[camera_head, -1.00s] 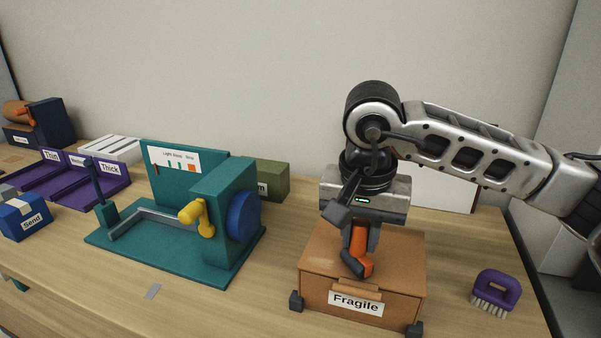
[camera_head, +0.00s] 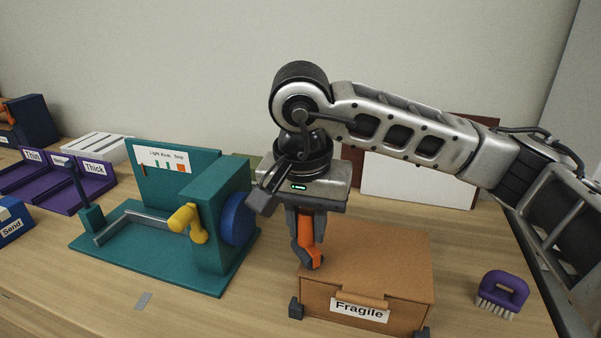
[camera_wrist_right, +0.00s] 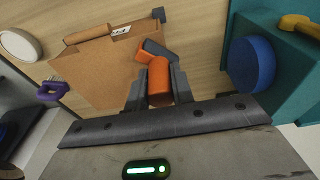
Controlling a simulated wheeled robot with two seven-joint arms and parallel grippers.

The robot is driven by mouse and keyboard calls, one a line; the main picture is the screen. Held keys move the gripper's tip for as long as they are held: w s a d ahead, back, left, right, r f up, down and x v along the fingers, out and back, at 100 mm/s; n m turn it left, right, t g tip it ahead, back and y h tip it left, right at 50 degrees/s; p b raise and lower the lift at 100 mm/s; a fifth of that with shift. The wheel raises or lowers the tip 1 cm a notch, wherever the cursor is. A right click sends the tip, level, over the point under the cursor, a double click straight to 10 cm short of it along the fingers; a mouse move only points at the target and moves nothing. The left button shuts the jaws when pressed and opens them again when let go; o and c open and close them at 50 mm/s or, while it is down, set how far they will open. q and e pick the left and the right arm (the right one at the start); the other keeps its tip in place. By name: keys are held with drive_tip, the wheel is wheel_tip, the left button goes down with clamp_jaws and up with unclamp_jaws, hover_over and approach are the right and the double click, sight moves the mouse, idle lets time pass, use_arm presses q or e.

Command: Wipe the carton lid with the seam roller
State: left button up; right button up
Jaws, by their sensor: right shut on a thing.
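The carton (camera_head: 365,285) is a closed brown box with a "Fragile" label on its front, at the lower right of the head view. Its flat lid (camera_head: 375,252) also shows in the right wrist view (camera_wrist_right: 95,72). My right gripper (camera_head: 307,250) is shut on the orange seam roller (camera_head: 306,236) and points down at the lid's left edge. In the right wrist view the roller (camera_wrist_right: 158,82) sits between the two fingers, its grey and orange end over the lid's edge. I cannot tell if it touches the lid. My left gripper is not in view.
A teal machine (camera_head: 212,225) with a yellow crank (camera_head: 188,220) and blue disc (camera_head: 237,218) stands close left of my right gripper. A purple brush (camera_head: 503,293) lies right of the carton. A purple tray (camera_head: 60,190) is at the left. A white board (camera_head: 415,180) stands behind.

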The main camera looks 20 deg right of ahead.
sight(309, 211)
wheel_tip(309, 211, up, 4)
drive_tip(key=shift+s+f+p, duration=0.1)
drive_tip(key=shift+s+p, duration=0.05)
drive_tip(key=shift+p, duration=0.45)
drive_tip(key=shift+r+p, duration=1)
drive_tip(key=shift+r, duration=0.85)
drive_tip(key=shift+f, duration=0.1)
